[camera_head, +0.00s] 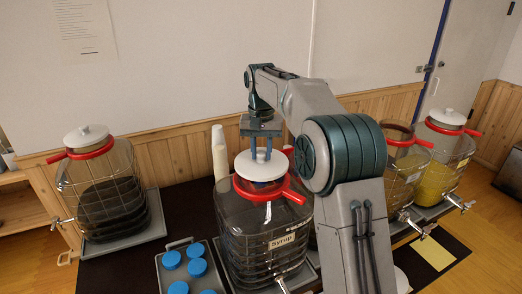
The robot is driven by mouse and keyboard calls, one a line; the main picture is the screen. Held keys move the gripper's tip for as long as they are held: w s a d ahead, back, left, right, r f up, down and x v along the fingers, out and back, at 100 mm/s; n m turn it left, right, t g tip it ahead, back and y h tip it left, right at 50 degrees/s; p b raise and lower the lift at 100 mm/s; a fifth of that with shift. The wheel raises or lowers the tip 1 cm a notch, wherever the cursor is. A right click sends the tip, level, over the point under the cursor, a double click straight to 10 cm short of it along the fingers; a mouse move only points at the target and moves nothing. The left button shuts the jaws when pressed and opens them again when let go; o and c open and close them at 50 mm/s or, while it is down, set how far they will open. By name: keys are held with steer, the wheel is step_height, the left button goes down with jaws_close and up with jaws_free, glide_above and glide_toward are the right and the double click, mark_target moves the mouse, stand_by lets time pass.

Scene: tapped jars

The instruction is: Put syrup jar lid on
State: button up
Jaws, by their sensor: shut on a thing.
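The syrup jar (240,235) is a large clear ribbed jar labelled "Syrup", with a red collar and handle (285,192) and a tap at its lower front. A white round lid (249,167) is over the jar's mouth, roughly level. A darker band shows between the lid's front edge and the red collar, so I cannot tell whether the lid touches the rim. My gripper (261,152) points down from above, its two fingers shut on the middle of the lid. The lid's knob is mostly hidden by the fingers.
A white-lidded jar (108,190) stands left. Right of my arm stand an open-topped jar (405,162) and a white-lidded yellow jar (440,165). White stacked cups (219,155) stand behind the syrup jar. A grey tray (178,246) with several blue caps is at front left.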

steer(key=shift+f+b, duration=0.55)
steer(key=shift+f, duration=0.4)
steer(key=o, duration=1)
steer(key=shift+o, duration=0.2)
steer(key=shift+r, duration=0.1)
step_height(320, 180, up, 14)
steer(key=p, duration=0.2)
